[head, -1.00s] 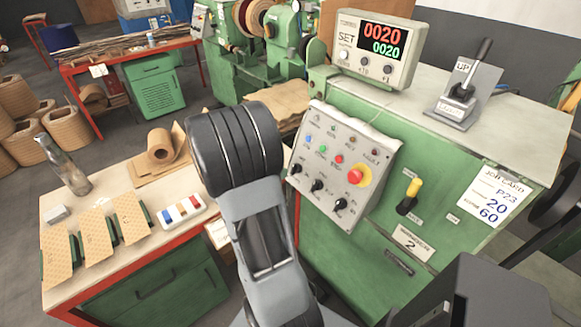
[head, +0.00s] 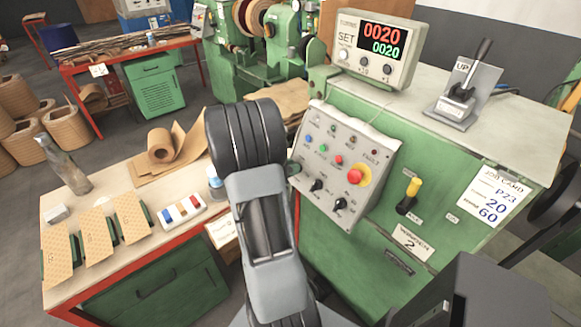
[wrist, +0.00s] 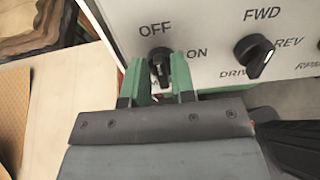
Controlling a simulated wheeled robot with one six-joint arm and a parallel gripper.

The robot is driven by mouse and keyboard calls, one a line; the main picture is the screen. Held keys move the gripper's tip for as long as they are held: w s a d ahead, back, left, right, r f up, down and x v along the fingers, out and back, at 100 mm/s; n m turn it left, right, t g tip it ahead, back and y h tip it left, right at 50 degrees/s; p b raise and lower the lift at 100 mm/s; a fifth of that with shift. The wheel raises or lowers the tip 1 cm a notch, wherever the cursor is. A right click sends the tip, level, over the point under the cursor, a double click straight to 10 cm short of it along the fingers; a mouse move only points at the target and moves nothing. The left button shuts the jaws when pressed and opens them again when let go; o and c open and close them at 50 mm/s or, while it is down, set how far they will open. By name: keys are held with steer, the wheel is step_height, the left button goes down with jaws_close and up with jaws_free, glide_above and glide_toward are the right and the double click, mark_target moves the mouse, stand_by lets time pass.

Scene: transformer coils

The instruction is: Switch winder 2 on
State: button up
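Winder 2 is the green machine with the "2" plate (head: 412,243) on its front. Its tilted grey control panel (head: 340,150) carries lamps, a red button on yellow and black knobs. In the wrist view the black OFF/ON knob (wrist: 160,57) sits on the panel between the OFF and ON labels; its exact pointing is hard to read. My gripper (wrist: 160,80) is open, its two green-padded fingers on either side of the knob's lower part, with a gap between them. Contact cannot be told. In the head view my arm covers this knob and most of the gripper.
The FWD/REV drive knob (wrist: 254,50) is just right of the gripper. The red stop button (head: 356,175) and a yellow-tipped lever (head: 412,190) are further right. A bench (head: 115,270) with cards and a bottle (head: 62,165) stands at left.

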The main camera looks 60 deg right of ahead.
jaws_close()
steer(key=shift+f+m+b, duration=0.15)
steer(key=shift+m+b, duration=0.15)
steer(key=shift+b, duration=0.3)
steer(key=m+b, duration=0.2)
steer(key=b, duration=0.1)
steer(key=shift+s+f, duration=0.15)
steer(key=shift+f, duration=0.05)
steer(key=shift+s+a+f+m+b, duration=0.15)
steer(key=shift+m+b, duration=2.4)
steer(key=shift+b, duration=1.35)
steer(key=shift+s+a+f+m+b, duration=0.1)
steer(key=shift+m+b, duration=2.4)
steer(key=shift+b, duration=1.35)
steer(key=shift+s+a+f+m+b, duration=0.15)
steer(key=shift+m+b, duration=2.4)
steer(key=shift+b, duration=1.35)
steer(key=shift+r, duration=0.2)
